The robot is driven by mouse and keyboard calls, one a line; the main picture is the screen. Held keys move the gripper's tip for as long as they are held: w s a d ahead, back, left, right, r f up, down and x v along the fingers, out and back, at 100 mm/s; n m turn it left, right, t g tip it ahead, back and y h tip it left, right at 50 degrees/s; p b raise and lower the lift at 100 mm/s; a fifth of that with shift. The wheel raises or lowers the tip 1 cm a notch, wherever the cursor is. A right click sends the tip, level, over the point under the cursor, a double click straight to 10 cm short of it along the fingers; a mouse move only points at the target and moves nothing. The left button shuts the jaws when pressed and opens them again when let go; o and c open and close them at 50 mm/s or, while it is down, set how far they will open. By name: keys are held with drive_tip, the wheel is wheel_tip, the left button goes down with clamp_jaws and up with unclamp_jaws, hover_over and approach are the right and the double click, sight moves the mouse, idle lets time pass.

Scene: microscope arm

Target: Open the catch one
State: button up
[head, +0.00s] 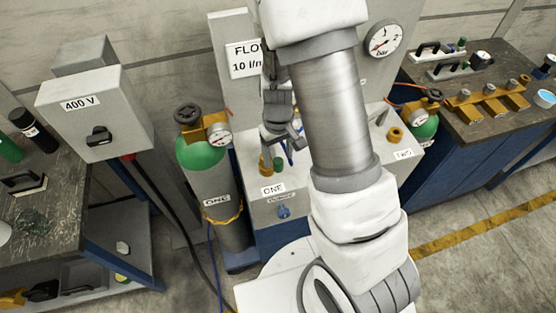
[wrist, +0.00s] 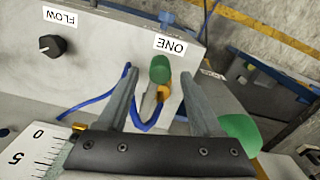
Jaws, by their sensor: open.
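The part at the ONE label, which I take for the catch, has a green end (wrist: 159,69) and a brass piece (wrist: 163,92) in the wrist view. The ONE label (wrist: 170,45) is upside down just beyond it. My open gripper (wrist: 160,74) has one finger on each side of the green end, with gaps and no clear contact. In the head view the brass piece (head: 265,163) and green end (head: 278,164) stand on the grey panel behind the ONE label (head: 272,190). My gripper (head: 288,142) is just above them, partly hidden by my arm.
A green-topped cylinder marked ONE (head: 198,152) with a gauge stands left of the panel. A blue hose (wrist: 95,105) loops under the green end. A FLOW knob (wrist: 50,45) is at the left. Another brass knob (head: 395,134) is at the panel's right.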

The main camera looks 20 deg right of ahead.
drive_tip(key=shift+f, duration=1.45)
clamp_jaws()
idle(0.4)
